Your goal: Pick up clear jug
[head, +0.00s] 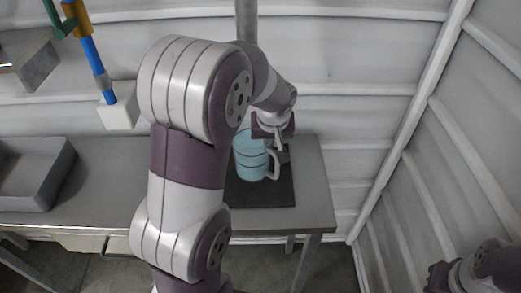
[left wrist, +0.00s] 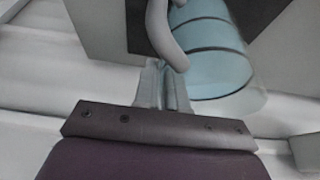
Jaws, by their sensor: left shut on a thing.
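The clear jug (head: 251,160) has a bluish tint, dark bands around it and a pale handle (head: 275,163) on its right side. It appears upright over a dark mat (head: 262,194) near the right end of the table; I cannot tell if it touches the mat. My left gripper (head: 279,148) is at the handle side of the jug and shut on the handle. In the left wrist view the jug (left wrist: 208,52) is at the upper right, and the handle (left wrist: 163,35) curves down to the fingers (left wrist: 165,88). My right gripper is not clearly visible.
A grey metal table (head: 312,185) bears the mat, with a grey tray (head: 35,188) at its left. A blue pipe (head: 92,58) with a white block (head: 119,108) hangs at the upper left. Ribbed pale walls (head: 355,60) stand close behind and to the right.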

